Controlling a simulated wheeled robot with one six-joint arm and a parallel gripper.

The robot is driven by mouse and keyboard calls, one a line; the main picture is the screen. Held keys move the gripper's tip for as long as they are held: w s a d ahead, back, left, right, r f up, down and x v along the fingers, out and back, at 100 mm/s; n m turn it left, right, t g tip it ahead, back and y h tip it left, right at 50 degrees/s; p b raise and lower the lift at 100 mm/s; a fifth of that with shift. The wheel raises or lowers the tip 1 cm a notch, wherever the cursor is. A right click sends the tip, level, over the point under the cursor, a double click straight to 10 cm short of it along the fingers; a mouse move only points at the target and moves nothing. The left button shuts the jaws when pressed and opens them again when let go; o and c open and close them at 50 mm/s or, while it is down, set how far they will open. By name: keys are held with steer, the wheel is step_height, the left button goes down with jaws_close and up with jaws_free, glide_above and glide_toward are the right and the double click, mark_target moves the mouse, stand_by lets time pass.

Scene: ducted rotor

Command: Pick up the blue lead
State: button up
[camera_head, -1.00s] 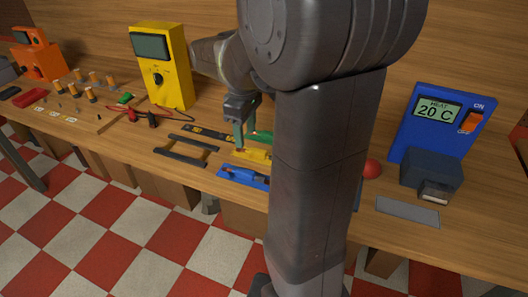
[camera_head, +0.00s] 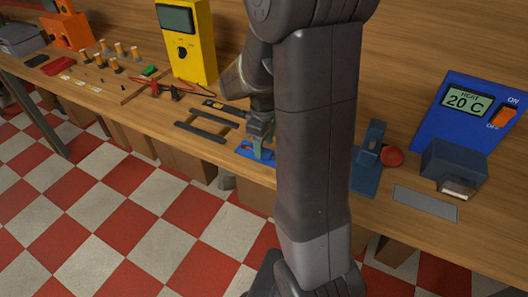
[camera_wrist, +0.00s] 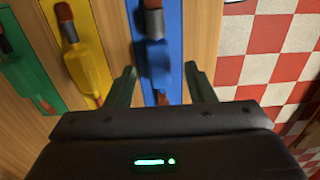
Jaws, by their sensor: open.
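The blue lead (camera_wrist: 158,62) lies on a blue strip (camera_wrist: 175,18) in the wrist view, with a dark reddish end piece at the top of the picture. In the head view the blue strip (camera_head: 243,151) lies near the bench's front edge, and my arm and gripper hide most of it. My gripper (camera_head: 257,150) is over the strip, jaws pointing down. In the wrist view my gripper (camera_wrist: 162,75) is open, with one green finger on each side of the blue lead. I cannot tell how far above the strip the fingertips are.
A yellow lead (camera_wrist: 88,65) and a green lead (camera_wrist: 30,75) lie left of the blue one in the wrist view. Dark rails (camera_head: 207,130), a yellow meter (camera_head: 188,45) and a blue heat unit (camera_head: 470,115) are on the bench. Checkered floor lies beyond its front edge.

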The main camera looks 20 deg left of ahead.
steer(key=shift+f, duration=0.8)
jaws_close()
steer(key=shift+r, duration=0.15)
